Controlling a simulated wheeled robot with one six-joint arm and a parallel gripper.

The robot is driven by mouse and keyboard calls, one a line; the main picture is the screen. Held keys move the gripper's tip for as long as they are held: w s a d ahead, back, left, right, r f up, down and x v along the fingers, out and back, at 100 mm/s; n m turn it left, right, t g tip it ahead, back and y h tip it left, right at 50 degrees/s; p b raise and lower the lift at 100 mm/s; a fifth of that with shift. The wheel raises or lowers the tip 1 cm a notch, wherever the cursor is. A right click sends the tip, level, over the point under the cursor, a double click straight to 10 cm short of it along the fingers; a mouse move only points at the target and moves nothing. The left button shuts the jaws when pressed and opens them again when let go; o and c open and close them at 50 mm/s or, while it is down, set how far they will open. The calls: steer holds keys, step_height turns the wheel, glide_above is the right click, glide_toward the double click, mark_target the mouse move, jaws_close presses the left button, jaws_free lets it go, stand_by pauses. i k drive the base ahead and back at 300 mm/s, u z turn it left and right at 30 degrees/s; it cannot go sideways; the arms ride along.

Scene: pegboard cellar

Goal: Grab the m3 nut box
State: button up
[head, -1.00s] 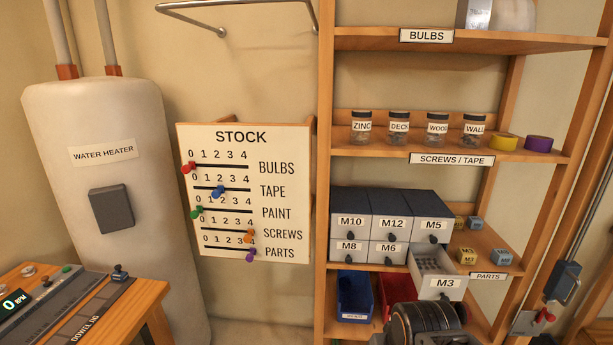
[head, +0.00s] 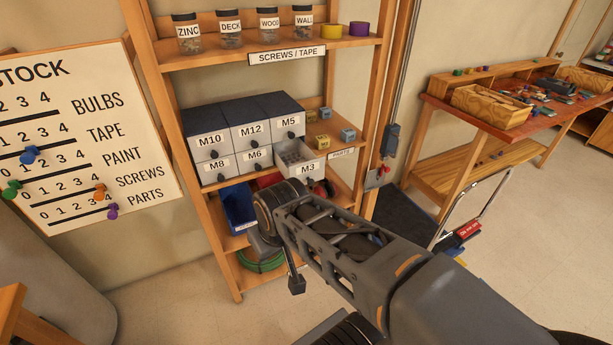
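Two small yellow boxes stand on the parts shelf just right of the drawer cabinet in the head view. The front yellow box (head: 322,142) carries a small label, too small to read now; it read M3 a second ago. The other yellow box (head: 325,113) is behind it, its label unreadable. A drawer labelled M3 (head: 305,166) is pulled open beside them, with compartments inside. My arm reaches in from the lower right, its dark joint in front of the lower shelf. My gripper's fingers cannot be made out.
Blue-grey boxes, one (head: 348,135) to the right, share the shelf with the yellow ones. The open drawer juts out at their left. A shelf post (head: 372,125) stands at the right. A blue bin (head: 238,208) is below. Open floor lies at the right.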

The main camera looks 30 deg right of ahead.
mark_target(321, 142)
steer(key=k, duration=0.6)
steer(key=u, duration=0.4)
steer(key=i, duration=0.5)
steer(key=z, duration=0.7)
steer(key=i, duration=1.05)
steer(key=z, duration=0.3)
